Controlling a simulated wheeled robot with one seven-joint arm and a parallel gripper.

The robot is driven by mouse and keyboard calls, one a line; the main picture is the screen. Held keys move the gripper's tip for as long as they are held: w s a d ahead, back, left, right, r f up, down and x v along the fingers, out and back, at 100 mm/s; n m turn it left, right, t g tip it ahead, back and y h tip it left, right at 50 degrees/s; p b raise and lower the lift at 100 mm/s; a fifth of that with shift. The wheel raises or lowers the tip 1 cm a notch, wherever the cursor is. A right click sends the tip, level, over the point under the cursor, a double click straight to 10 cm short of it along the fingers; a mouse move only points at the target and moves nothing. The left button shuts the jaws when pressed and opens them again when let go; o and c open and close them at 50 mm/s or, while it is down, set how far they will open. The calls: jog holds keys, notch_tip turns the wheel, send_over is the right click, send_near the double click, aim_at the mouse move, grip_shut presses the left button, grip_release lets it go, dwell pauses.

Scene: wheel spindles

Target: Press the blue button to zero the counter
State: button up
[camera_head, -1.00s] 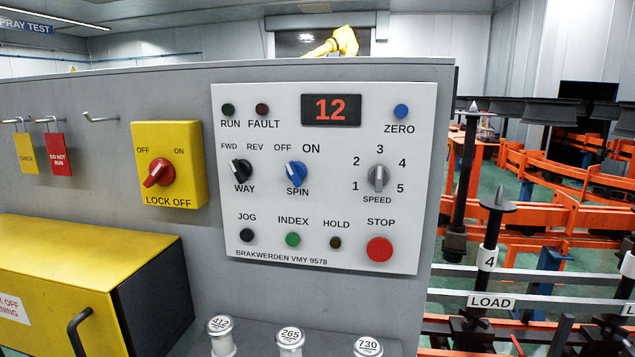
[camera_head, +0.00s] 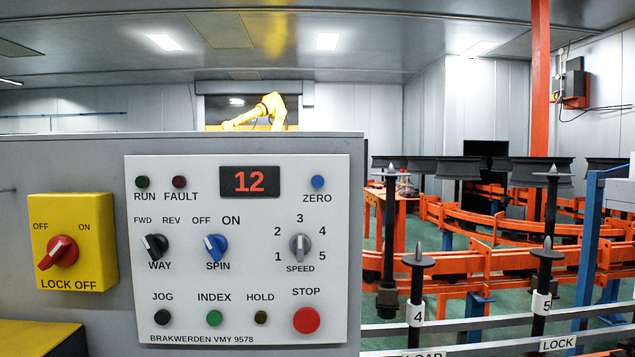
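The blue ZERO button (camera_head: 317,182) is at the upper right of the white control panel (camera_head: 240,335), above its ZERO label. The counter display (camera_head: 249,181), left of the button, reads 12 in red digits. Nothing covers the button or the display. My gripper is not in view.
The panel also carries a blue SPIN knob (camera_head: 216,248), a grey SPEED knob (camera_head: 300,248) and a red STOP button (camera_head: 306,320). A yellow lock-off box (camera_head: 100,250) with a red knob is at left. Spindles and orange rails (camera_head: 470,262) stand at right.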

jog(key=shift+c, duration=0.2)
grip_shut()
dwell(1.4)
